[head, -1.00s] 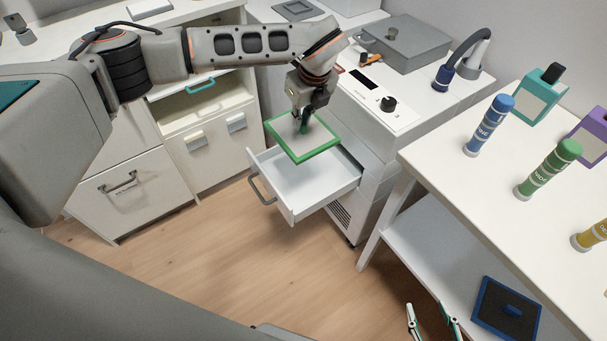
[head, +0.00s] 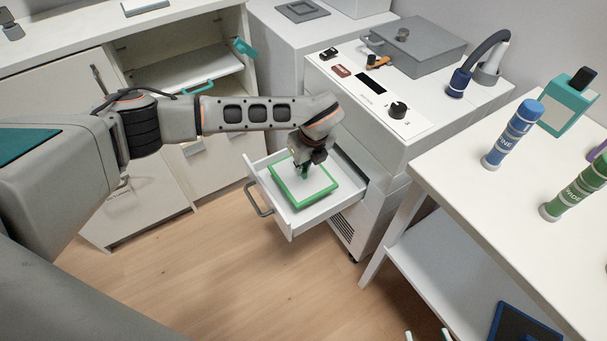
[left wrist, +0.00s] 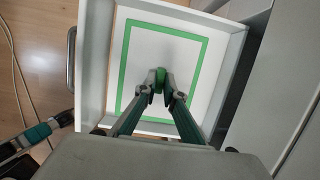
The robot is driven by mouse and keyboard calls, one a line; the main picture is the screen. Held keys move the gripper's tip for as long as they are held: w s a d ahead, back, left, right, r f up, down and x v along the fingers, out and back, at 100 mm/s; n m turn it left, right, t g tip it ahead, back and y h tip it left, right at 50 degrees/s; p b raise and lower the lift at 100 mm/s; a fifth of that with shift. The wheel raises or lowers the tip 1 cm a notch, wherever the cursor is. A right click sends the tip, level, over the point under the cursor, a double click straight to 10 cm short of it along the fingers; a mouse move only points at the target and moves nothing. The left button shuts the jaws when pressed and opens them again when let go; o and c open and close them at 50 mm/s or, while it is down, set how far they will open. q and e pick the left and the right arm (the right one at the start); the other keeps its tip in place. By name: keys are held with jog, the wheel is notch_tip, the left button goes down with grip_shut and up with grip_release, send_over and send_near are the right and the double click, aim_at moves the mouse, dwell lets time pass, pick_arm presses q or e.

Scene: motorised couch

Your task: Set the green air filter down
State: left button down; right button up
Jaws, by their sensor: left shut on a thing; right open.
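The green air filter (head: 315,187) has a green frame around a pale panel. It lies flat within the outline of the open white drawer (head: 275,215), low between its walls. I cannot tell if it touches the drawer floor. My left gripper (head: 304,173) is above it, shut on its green middle grip. The left wrist view shows the fingers (left wrist: 160,88) closed on that grip, with the filter (left wrist: 140,58) inside the drawer walls (left wrist: 92,75). My right gripper (head: 427,337) shows only its fingertips at the bottom edge, apart and empty.
The drawer belongs to a white machine (head: 345,105) with a knob and display. A white table (head: 470,165) to the right holds a blue tube (head: 514,135), a green tube (head: 580,190) and a teal bottle (head: 568,105). A dark, blue-framed panel (head: 520,325) lies on its lower shelf.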

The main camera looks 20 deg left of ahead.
aim_at(302, 177)
pick_arm(q)
jog(key=f+b, duration=0.1)
jog(key=f, duration=0.3)
jog(key=shift+s+f, duration=0.15)
jog(key=shift+s, duration=0.05)
jog(key=shift+w, duration=0.15)
jog(key=c, duration=2.2)
grip_release()
jog(key=shift+c, duration=0.2)
jog(key=shift+o, duration=0.5)
pick_arm(e)
jog(key=shift+w+a+r+y, duration=0.15)
jog(key=shift+w+a+r, duration=0.05)
jog(key=shift+a, duration=0.15)
jog(key=shift+w+a+r+y, duration=0.15)
jog(key=shift+a+r, duration=0.05)
jog(key=shift+a, duration=0.15)
